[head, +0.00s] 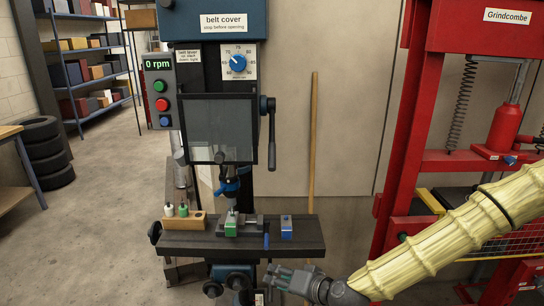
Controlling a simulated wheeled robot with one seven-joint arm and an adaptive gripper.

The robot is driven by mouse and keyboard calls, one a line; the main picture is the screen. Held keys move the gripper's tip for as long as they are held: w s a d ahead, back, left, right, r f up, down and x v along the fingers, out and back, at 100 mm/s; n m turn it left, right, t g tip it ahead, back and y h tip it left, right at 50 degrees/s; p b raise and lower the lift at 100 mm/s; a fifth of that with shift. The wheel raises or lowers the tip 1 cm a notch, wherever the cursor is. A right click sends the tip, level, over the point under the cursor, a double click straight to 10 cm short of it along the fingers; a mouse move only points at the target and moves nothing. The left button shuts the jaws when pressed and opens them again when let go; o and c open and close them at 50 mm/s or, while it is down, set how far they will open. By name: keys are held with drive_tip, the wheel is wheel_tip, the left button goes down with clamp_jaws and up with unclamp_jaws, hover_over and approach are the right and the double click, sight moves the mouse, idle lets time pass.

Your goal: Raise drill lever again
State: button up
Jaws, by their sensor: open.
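The drill press (217,20) stands upright in the middle of the head view. A black lever (271,152) hangs down from a hub on the press's right side, beside the dark see-through guard (217,128). The blue chuck (229,187) sits below the guard, above a green piece (232,226) in the vise on the dark drill table (300,243). My gripper (273,278) is open and empty, low in front of the table's right part. It is well below the lever and apart from it. Its fingers point left.
A wooden holder (198,220) with small bits and a blue block (286,228) lie on the drill table. The control box (161,92) reads 0 rpm. A red press frame (395,130) stands at right; a wooden pole (312,140) leans behind.

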drive_tip(key=w+d+r+t+y, duration=0.15)
drive_tip(key=w+r, duration=0.35)
drive_tip(key=r, duration=0.8)
drive_tip(key=t+p, duration=0.2)
drive_tip(key=t, duration=0.2)
approach(272, 155)
drive_tip(key=w, duration=0.1)
drive_tip(key=shift+y, duration=0.35)
drive_tip(key=p+x, duration=0.1)
drive_tip(key=x, duration=0.2)
drive_tip(key=p+x, duration=0.1)
drive_tip(key=x, duration=0.3)
drive_tip(key=f+p+x, duration=0.1)
drive_tip(key=x, duration=0.2)
drive_tip(key=shift+w, duration=0.25)
drive_tip(key=shift+d, duration=0.1)
drive_tip(key=shift+c, duration=0.2)
clamp_jaws()
